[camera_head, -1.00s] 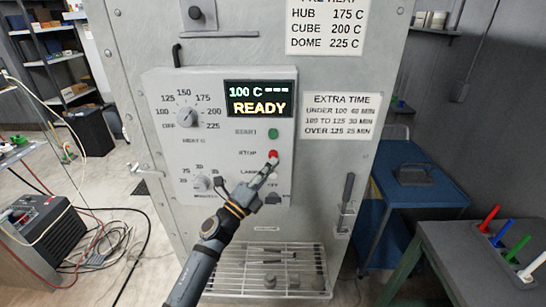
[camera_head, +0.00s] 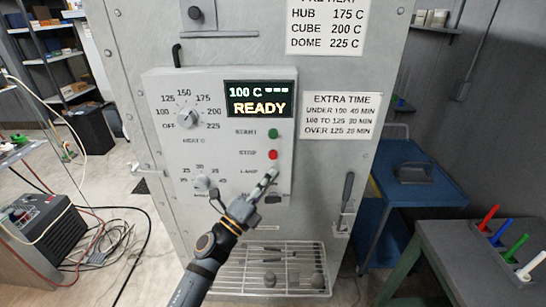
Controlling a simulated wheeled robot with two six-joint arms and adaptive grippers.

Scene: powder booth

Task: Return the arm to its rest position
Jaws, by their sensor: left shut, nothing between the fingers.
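My left gripper (camera_head: 266,180) is shut and empty. It is in front of the lower right part of the oven's control panel (camera_head: 215,85), below the red stop button (camera_head: 273,155) and near the lamp label. I cannot tell if its tips touch the panel. The green start button (camera_head: 273,133) and the display (camera_head: 259,99) reading "100 C" and "READY" are clear of it. The gripper hides part of the panel around the lamp switch. My right gripper is not in view.
A wire rack (camera_head: 262,275) with small dark pieces sits below the panel. A door handle (camera_head: 346,195) is at right. A blue cart (camera_head: 400,190) and a grey table (camera_head: 480,250) with coloured handles stand at right. A dark machine (camera_head: 42,228) stands at left.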

